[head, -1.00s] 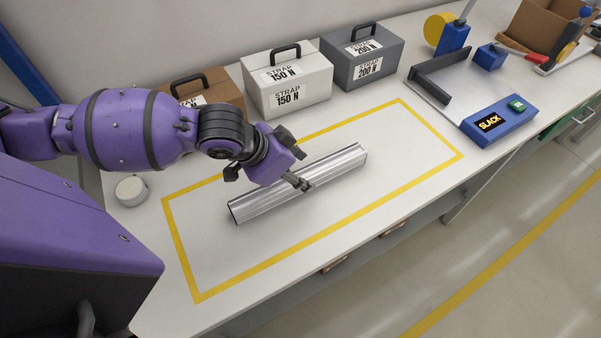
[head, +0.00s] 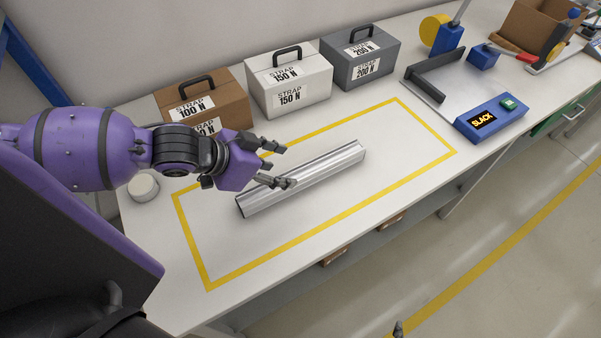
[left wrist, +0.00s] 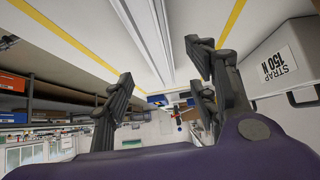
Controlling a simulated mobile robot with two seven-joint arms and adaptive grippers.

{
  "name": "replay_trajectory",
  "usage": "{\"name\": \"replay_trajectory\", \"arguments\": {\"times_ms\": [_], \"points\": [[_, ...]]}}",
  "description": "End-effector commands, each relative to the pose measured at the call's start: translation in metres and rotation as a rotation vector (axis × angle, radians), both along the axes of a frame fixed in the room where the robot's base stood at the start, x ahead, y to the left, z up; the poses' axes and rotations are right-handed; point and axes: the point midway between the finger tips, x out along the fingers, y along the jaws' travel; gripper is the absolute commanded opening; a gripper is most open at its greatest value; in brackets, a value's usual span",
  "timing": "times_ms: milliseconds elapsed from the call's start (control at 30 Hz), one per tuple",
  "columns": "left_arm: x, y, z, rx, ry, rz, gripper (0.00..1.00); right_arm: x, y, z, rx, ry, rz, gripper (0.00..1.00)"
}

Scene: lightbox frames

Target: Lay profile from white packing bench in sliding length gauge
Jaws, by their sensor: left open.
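The silver ribbed profile (head: 318,172) lies slantwise on the white packing bench (head: 300,228), inside a yellow-taped rectangle. My left gripper (head: 285,166) is open beside and over its near-left half, one finger in front of the profile in the picture. Contact cannot be told. In the left wrist view the profile (left wrist: 150,35) runs between the spread fingers (left wrist: 160,68). A small dark tip (head: 397,329) at the head view's bottom edge may be my right gripper. I cannot make out for sure which device is the sliding length gauge.
Brown (head: 205,103), white (head: 290,84) and grey (head: 361,58) strap boxes line the back. A blue unit reading SLACK (head: 491,118) joins a plate with a black bracket (head: 434,72). A red-handled device (head: 545,55) and an open carton (head: 530,25) stand farther right.

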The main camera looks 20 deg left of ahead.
Motion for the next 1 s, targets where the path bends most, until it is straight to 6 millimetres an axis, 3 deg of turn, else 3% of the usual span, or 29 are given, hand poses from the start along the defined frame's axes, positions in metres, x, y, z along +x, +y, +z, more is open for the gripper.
{"name": "replay_trajectory", "arguments": {"times_ms": [267, 600, 867, 1000], "points": [[0.016, -0.014, -0.023, -0.006, -0.005, -0.001, 0.53, -0.009, -0.001, -0.007, -0.003, 0.019, 0.001, 0.4], [0.043, -0.034, -0.051, -0.004, -0.006, -0.001, 0.53, 0.0, 0.0, -0.003, -0.001, 0.002, 0.001, 0.4], [0.045, -0.035, -0.053, -0.002, -0.006, -0.002, 0.53, 0.007, 0.002, 0.0, 0.002, -0.009, -0.001, 0.4], [0.045, -0.035, -0.053, -0.003, -0.006, -0.001, 0.37, 0.005, 0.002, -0.001, 0.004, -0.008, -0.003, 0.4]]}}
